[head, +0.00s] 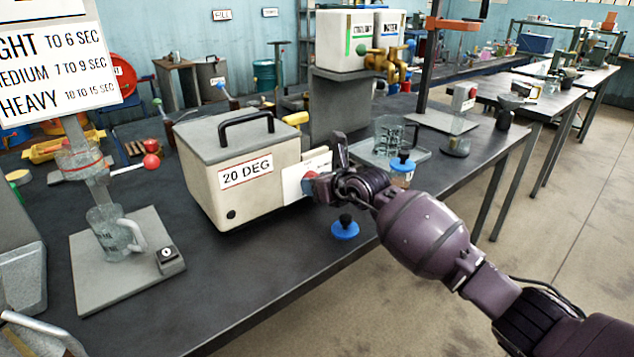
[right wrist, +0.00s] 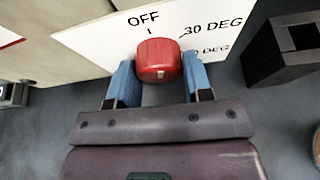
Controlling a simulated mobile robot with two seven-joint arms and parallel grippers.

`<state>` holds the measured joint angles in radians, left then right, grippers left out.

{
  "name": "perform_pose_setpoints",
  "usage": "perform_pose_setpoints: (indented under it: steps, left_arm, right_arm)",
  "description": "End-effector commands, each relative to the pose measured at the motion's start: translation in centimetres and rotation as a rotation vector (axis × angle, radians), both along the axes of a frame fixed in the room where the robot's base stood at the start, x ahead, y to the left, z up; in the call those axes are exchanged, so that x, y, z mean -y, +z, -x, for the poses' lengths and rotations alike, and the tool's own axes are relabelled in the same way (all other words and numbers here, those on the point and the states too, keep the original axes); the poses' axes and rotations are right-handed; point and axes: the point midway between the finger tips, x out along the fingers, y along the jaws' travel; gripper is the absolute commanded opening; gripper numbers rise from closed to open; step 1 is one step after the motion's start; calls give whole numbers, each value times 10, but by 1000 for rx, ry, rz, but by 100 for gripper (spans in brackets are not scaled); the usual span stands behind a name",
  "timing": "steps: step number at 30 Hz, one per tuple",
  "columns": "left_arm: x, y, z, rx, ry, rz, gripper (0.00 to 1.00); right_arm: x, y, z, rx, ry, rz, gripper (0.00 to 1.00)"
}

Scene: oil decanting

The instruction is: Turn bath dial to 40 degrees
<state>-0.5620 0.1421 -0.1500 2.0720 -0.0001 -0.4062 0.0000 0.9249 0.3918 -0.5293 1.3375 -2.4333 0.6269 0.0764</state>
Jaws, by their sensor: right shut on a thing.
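The bath is a cream box with a grey lid (head: 225,135), a black handle and a "20 DEG" label, on the dark bench in the head view. A white dial plate (head: 322,162) is on its right side. In the right wrist view, the plate (right wrist: 95,42) reads "OFF", "30 DEG" and a partly hidden label ending in "DEG". The red dial (right wrist: 160,52) has a pale mark on its near face. My right gripper (right wrist: 160,84) is shut on the dial, a blue fingertip on either side.
A glass mug (head: 113,235) stands on a grey plate left of the bath. A blue-based black knob (head: 345,228) sits at the bench's front edge, below my right arm. A glass beaker (head: 390,135) stands on a tray behind. Open floor lies to the right.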

Motion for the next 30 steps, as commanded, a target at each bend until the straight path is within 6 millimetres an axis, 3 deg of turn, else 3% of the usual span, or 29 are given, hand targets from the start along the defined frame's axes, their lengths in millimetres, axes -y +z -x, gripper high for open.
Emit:
perform_pose_setpoints:
  steps: [15, 30]
  left_arm:
    - [-4, 1, 7, -11, 1, -8, 43]
    - [-3, 5, 3, 0, 0, -6, 43]
  right_arm:
    - [0, -1, 0, -187, -1, -254, 22]
    - [1, -2, 0, -219, 0, -296, 22]
